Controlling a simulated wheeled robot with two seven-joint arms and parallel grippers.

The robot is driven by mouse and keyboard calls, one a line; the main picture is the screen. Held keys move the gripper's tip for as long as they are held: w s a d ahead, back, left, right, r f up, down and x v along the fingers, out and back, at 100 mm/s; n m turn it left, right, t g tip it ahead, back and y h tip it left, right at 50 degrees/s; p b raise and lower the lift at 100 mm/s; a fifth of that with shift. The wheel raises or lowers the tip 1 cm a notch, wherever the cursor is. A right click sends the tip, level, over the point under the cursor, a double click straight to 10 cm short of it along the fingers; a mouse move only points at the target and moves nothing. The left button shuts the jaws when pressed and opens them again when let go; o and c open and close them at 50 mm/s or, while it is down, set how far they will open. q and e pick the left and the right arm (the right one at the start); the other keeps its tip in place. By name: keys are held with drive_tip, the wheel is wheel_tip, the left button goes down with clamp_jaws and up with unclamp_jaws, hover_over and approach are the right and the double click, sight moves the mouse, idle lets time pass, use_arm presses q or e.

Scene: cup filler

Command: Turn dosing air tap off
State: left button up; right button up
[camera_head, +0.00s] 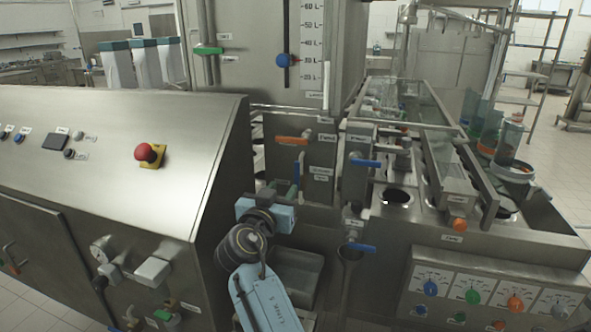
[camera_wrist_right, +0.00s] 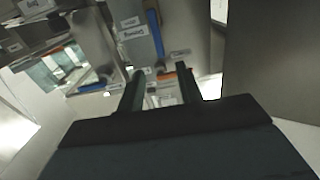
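Several lever taps show on the machine, and their labels are too small to read, so I cannot tell for sure which is the dosing air tap. A tap with an orange lever (camera_head: 292,140) lies level on the panel right ahead of my right gripper (camera_head: 284,180). In the right wrist view, an orange piece (camera_wrist_right: 168,74), seemingly this lever, shows between the two fingertips (camera_wrist_right: 160,70). The fingers stand apart with a gap between them. Contact with the lever cannot be made out. My left gripper is out of view.
Blue levers (camera_head: 365,162) and (camera_head: 362,247) sit right of my arm. A green lever (camera_head: 207,50) is at upper left. The steel control cabinet (camera_head: 110,140), with a red emergency button (camera_head: 146,153), stands close on the left. A steel bin (camera_head: 298,270) is below.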

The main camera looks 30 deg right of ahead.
sight(296, 170)
drive_tip(key=p+x, duration=0.1)
drive_tip(key=x, duration=1.1)
drive_tip(key=shift+s, duration=0.15)
clamp_jaws()
